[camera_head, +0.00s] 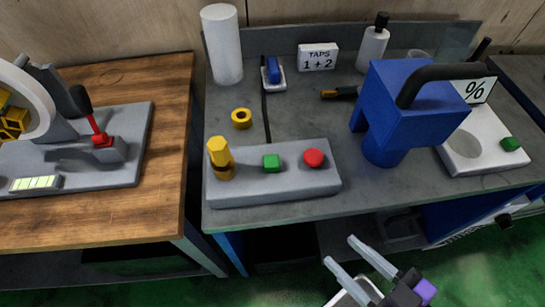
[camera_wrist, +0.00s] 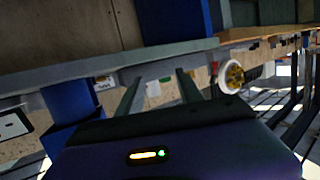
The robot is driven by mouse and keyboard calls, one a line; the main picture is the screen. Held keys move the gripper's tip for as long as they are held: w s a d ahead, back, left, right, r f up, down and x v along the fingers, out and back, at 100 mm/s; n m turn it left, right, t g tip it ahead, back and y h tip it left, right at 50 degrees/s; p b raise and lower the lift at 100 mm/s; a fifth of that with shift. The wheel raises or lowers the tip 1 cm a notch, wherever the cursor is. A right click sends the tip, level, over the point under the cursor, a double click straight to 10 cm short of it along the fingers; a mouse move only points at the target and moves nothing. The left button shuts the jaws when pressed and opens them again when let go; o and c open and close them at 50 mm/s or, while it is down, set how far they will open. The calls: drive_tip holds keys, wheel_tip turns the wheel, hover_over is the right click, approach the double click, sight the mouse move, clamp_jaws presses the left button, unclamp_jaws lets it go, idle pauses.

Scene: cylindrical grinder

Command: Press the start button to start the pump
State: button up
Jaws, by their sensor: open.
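A grey control box (camera_head: 230,189) lies near the front edge of the grey bench in the head view. No label shows on the buttons. My gripper (camera_head: 352,250) is below and in front of the bench edge, right of the box and apart from it. Its two fingers are spread with nothing between them. The wrist view also shows the open fingers (camera_wrist: 160,82); the buttons are not in that view.
A blue machine (camera_head: 386,115) with a black hose stands right of the box. Behind are a yellow ring (camera_head: 241,118), a white cylinder (camera_head: 221,45), a "TAPS 1 + 2" sign (camera_head: 318,57) and a bottle (camera_head: 373,45). A wooden table (camera_head: 150,185) stands at the left.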

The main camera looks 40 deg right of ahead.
clamp_jaws()
idle(1.4)
